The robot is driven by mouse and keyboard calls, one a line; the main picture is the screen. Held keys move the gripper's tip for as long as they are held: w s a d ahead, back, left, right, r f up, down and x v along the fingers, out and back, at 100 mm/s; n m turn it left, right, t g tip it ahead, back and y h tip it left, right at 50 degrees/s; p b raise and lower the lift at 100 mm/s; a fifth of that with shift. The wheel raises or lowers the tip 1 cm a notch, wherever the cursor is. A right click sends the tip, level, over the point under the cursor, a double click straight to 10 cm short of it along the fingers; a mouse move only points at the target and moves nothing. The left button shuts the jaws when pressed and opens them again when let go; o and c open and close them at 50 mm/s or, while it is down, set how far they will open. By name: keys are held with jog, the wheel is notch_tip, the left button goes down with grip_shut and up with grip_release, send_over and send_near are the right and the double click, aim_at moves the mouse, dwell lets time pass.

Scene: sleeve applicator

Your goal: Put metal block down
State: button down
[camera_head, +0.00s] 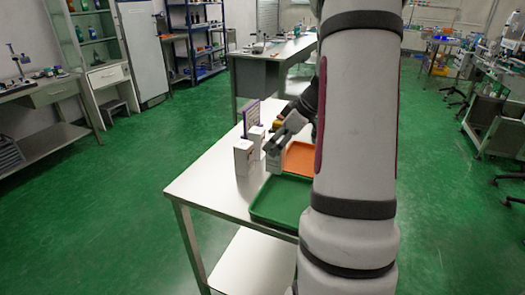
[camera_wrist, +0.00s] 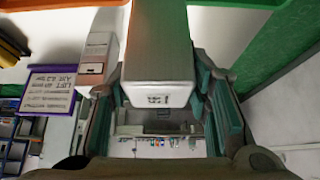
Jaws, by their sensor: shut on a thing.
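The metal block (camera_wrist: 158,50) is a pale grey block with dark marks on its near end face. In the wrist view it sits between the teal pads of my gripper (camera_wrist: 160,88), which is shut on it. In the head view my gripper (camera_head: 277,143) is over the table (camera_head: 215,190), and the lower part of the block (camera_head: 273,164) shows beneath the fingers, left of the trays. I cannot tell whether the block touches the table.
An orange tray (camera_head: 299,158) and a green tray (camera_head: 281,202) lie to the right. The table's front left is clear.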

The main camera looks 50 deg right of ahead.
jog(key=w+a+f+p, duration=0.1)
jog(key=w+a+f, duration=0.1)
jog(key=a, duration=0.4)
jog(key=w+a+f, duration=0.2)
jog(key=w+a, duration=0.3)
jog(key=a, duration=0.2)
jog(key=shift+w+a+f+p, duration=0.2)
jog(key=shift+w+f+p, duration=0.05)
jog(key=shift+f+p, duration=0.15)
jog(key=shift+f, duration=0.1)
jog(key=c, duration=0.8)
grip_release()
jog(key=shift+c, duration=0.2)
